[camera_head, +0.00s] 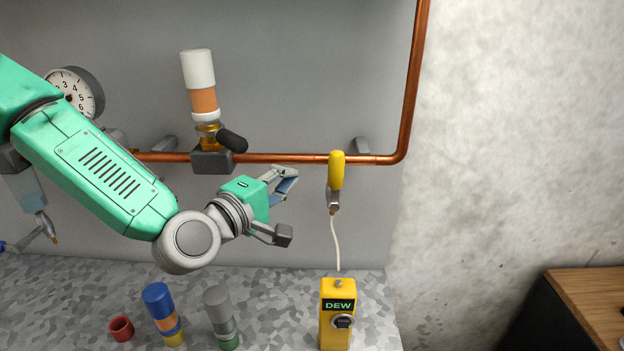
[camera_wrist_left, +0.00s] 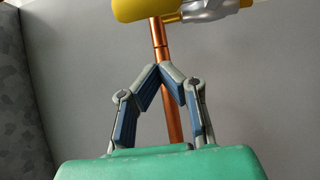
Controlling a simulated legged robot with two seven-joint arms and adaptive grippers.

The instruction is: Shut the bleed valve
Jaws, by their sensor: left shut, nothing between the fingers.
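The bleed valve is most likely the brass fitting (camera_head: 208,135) on a dark block on the copper pipe; the task's name is not marked on it. Its black handle (camera_head: 232,140) sticks out to the right and slightly down. A white and orange cylinder (camera_head: 202,88) stands upright on top of the fitting. My left gripper (camera_head: 291,180) is right of the handle and just below the pipe, apart from both. In the left wrist view its fingertips (camera_wrist_left: 163,67) meet with nothing between them.
The copper pipe (camera_head: 280,158) runs along the grey panel and bends upward. A yellow-handled probe (camera_head: 336,172) hangs close right of my gripper, its cord reaching the yellow DEW meter (camera_head: 337,325). A red cup (camera_head: 121,328), blue cylinder (camera_head: 160,305) and grey cylinder (camera_head: 219,310) stand below.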

